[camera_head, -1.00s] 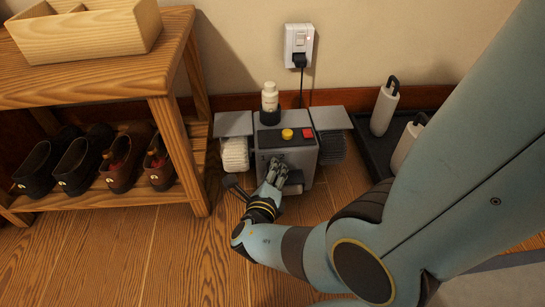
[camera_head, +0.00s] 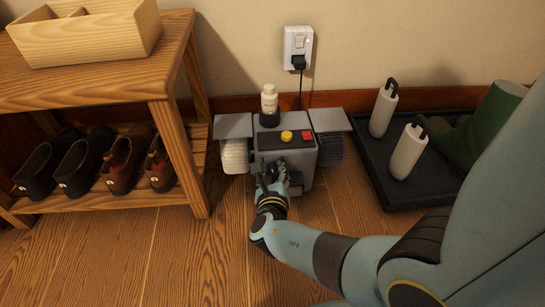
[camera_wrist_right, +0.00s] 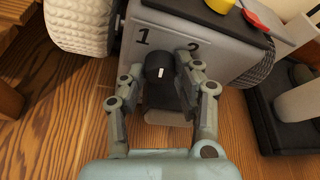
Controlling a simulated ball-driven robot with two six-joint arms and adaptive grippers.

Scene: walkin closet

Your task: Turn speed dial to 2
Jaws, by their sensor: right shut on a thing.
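A grey shoe-polishing machine (camera_head: 302,162) stands on the floor against the wall, with a brush roller at each side. Its black speed dial (camera_wrist_right: 158,66) shows in the right wrist view on the front face, below the printed numbers 1 and 2. A short white mark on the dial is roughly upright in that view, between the numbers. My right gripper (camera_head: 272,176) is at the machine's front; in the right wrist view its fingers (camera_wrist_right: 164,78) are on both sides of the dial, shut on it. In the head view the gripper hides the dial. My left gripper is not in view.
A wooden bench (camera_head: 172,80) with several shoes stands left. A black tray (camera_head: 400,203) with white shoe-tree-like objects (camera_head: 408,152) and a green boot (camera_head: 488,125) lies right. A yellow button (camera_head: 287,136), red switch (camera_head: 307,135) and white bottle (camera_head: 269,100) are on the machine.

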